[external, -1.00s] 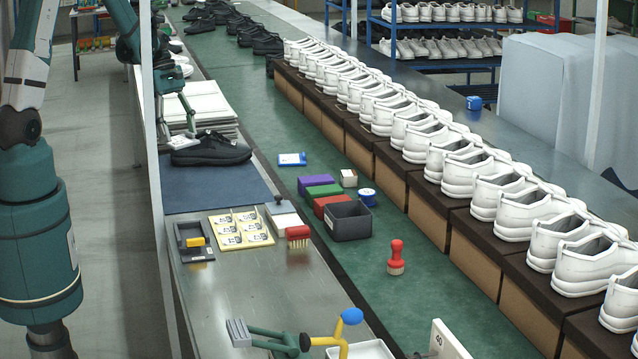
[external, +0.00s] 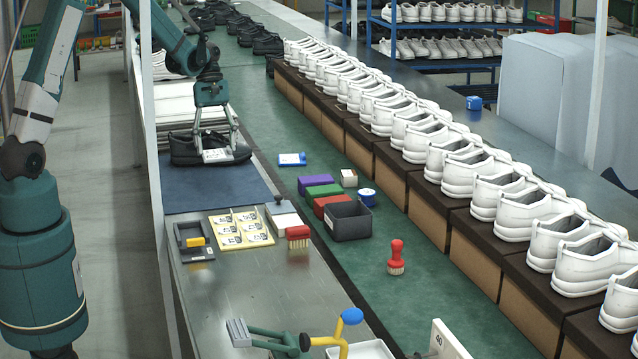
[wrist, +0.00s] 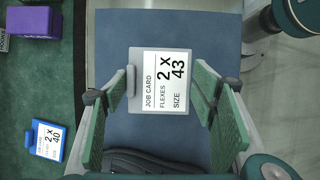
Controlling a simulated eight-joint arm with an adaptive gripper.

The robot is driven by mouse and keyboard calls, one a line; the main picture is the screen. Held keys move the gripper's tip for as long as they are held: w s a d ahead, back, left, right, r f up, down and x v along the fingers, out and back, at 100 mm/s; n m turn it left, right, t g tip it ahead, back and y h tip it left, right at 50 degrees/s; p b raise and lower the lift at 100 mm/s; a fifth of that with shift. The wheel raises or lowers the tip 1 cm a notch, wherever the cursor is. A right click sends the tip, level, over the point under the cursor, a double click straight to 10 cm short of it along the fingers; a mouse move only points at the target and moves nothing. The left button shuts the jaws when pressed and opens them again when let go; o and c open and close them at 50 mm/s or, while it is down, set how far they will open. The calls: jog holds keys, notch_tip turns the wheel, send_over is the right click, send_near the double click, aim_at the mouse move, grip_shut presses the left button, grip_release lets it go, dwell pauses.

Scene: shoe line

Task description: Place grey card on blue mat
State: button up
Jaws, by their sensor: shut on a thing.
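The grey card (wrist: 162,105), with a white label reading "JOB CARD, FLEXES 2 x 43, SIZE", is held between the fingers of my gripper (external: 216,150). The card also shows in the external view (external: 216,156), in front of a black shoe (external: 185,150). The blue mat (external: 215,192) lies on the bench below, and the wrist view shows it behind the card (wrist: 215,30). The card appears raised above the mat; its exact height is hard to tell. The shoe rests at the mat's far end.
A blue-framed card reading "2 x 40" (external: 292,159) lies on the green belt to the right. The near part of the mat is bare.

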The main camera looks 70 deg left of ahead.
aim_at(215, 150)
dwell(0.3)
jog(key=shift+f+b, duration=0.65)
jog(key=shift+f, duration=2.5)
jog(key=shift+f, duration=0.1)
jog(key=shift+f+b, duration=0.45)
jog(key=shift+f, duration=1.3)
jog(key=shift+f, duration=0.15)
jog(key=o, duration=0.9)
jog(key=shift+r, duration=0.2)
jog(key=p+v, duration=0.2)
jog(key=v, duration=1)
